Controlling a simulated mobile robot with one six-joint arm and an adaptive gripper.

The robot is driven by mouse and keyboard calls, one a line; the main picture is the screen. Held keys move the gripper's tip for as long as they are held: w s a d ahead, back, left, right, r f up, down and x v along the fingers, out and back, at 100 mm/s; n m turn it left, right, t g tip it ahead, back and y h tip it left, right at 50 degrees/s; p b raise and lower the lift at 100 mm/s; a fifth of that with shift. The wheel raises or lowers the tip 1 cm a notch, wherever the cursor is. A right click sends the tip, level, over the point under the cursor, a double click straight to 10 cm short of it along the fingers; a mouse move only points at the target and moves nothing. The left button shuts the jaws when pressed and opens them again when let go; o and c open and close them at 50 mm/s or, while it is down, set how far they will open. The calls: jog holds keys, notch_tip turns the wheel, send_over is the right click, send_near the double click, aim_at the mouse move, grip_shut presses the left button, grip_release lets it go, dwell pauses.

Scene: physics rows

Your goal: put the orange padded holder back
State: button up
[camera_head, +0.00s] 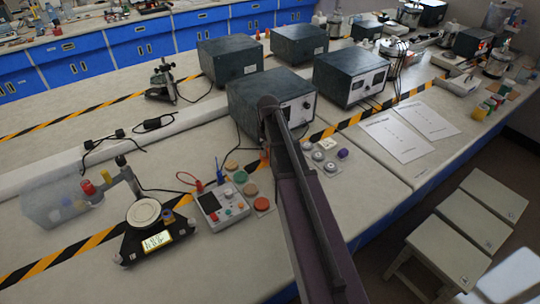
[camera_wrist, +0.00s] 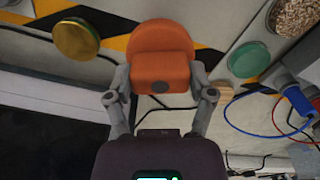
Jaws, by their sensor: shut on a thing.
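The orange padded holder (camera_wrist: 161,50) is in the wrist view, with a rounded upper part, a flat front block and a dark round spot on it. My gripper (camera_wrist: 160,78) has one finger on each side of the block and is shut on it. Whether the holder touches the bench below cannot be told. In the head view my arm crosses the middle of the picture, and I cannot make out the gripper or the held holder there.
In the wrist view a gold-topped round piece (camera_wrist: 76,40) lies left, a green disc (camera_wrist: 250,60) right, and a blue connector (camera_wrist: 298,100) with cables further right. In the head view a white control box (camera_head: 220,208) and a balance (camera_head: 155,232) stand left of my arm.

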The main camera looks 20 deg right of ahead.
jog(key=shift+s+f+b, duration=0.1)
jog(key=shift+f+b, duration=1.3)
jog(key=shift+f, duration=0.35)
jog(key=shift+f, duration=0.1)
jog(key=o, duration=1.1)
notch_tip(320, 180, up, 12)
jog(key=p, duration=1.2)
jog(key=s+a+m, duration=0.2)
jog(key=s+a, duration=0.2)
jog(key=s, duration=0.2)
jog(key=s+a+m, duration=0.2)
jog(key=s+a, duration=0.3)
jog(key=s, duration=0.1)
jog(key=s+a+m, duration=0.2)
jog(key=s+a, duration=0.3)
jog(key=shift+s+m, duration=0.4)
